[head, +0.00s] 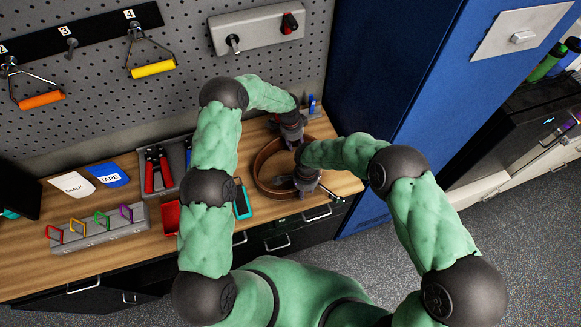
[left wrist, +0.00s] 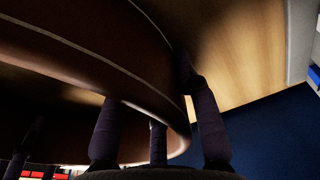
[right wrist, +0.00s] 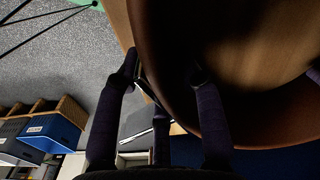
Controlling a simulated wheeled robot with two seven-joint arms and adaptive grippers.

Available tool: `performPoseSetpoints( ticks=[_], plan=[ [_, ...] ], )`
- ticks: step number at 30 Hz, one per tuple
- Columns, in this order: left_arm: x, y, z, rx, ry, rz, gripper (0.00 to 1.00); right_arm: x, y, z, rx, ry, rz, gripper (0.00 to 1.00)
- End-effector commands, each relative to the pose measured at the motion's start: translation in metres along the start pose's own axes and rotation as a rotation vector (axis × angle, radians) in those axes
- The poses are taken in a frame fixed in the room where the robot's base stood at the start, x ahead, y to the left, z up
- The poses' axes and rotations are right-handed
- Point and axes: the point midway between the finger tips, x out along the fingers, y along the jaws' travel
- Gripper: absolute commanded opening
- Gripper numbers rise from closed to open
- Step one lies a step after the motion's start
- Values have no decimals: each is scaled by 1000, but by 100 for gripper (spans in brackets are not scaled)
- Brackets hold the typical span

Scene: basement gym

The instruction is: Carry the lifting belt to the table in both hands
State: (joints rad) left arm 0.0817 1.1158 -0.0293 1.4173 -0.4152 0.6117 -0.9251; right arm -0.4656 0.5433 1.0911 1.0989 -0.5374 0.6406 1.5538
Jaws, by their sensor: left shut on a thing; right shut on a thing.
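The lifting belt (head: 262,168) is a brown leather ring over the right end of the wooden table (head: 28,272). My left gripper (head: 294,142) is shut on the belt's far side. My right gripper (head: 305,184) is shut on its near side, close to the table's front edge. In the left wrist view the stitched belt (left wrist: 95,50) passes between the fingers (left wrist: 150,95). The right wrist view shows the belt (right wrist: 165,45) between the fingers (right wrist: 165,75). I cannot tell whether the belt touches the tabletop.
A red-handled tool (head: 157,170), a teal-edged device (head: 242,203), a red tray (head: 171,216) and a grey rack with colored handles (head: 100,232) are left of the belt. A blue locker (head: 385,80) stands close on the right. A pegboard (head: 185,75) is behind.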

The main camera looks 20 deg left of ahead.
Motion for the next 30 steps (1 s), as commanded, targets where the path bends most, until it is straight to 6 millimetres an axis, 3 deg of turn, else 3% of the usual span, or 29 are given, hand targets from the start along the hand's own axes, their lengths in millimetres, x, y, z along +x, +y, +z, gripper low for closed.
performPoseSetpoints(
  ticks=[21, 30],
  plan=[
    [-44, -2, -6, -4, 3, -6, 0, -44, -1, 0, 2, 0, -1, 0],
    [-52, -2, -7, -5, 4, -6, 0, -51, 0, 0, 2, -1, -1, 0]
  ],
)
